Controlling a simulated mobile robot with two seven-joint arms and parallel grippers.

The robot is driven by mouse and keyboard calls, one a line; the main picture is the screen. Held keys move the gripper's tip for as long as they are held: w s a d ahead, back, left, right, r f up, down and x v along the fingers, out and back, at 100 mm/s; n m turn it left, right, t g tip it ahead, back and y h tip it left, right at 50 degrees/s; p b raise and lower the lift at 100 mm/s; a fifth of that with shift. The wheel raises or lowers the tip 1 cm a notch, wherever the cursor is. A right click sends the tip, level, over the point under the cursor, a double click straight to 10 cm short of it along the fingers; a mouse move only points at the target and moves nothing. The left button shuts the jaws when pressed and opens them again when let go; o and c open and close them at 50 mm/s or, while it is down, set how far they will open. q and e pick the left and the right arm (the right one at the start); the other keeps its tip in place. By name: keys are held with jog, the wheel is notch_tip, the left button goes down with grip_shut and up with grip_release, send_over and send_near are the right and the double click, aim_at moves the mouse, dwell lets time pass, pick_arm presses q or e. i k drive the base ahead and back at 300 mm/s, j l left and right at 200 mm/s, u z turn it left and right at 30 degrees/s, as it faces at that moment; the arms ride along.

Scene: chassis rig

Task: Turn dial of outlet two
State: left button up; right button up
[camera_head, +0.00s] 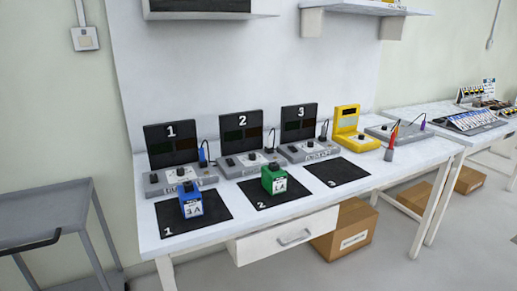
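Outlet two is a grey base unit (243,169) with an upright black panel (241,138) marked 2, in the middle of the white table. Small dark knobs sit on the base; one dark knob (230,161) is at its left. I cannot tell which knob is the dial or how it is set. A short dark cable (270,138) stands at the base's right. Neither of my grippers is in view.
Similar units marked 1 (170,132) and 3 (300,113) flank it. A blue box (191,203) stands on mat 1; mat 3 (337,172) is empty. A yellow device (347,122) stands further right. A grey cart (50,205) is at left, with floor between it and the table.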

aim_at(252, 156)
jog(key=i+l, duration=0.2)
jog(key=l, duration=0.15)
jog(key=i+l+u, duration=0.1)
jog(key=i+l, duration=0.15)
jog(key=l, duration=0.15)
jog(key=i+l, duration=0.2)
jog(key=l, duration=0.15)
jog(key=i+l+u, duration=0.1)
jog(key=l, duration=0.3)
jog(key=i, duration=0.1)
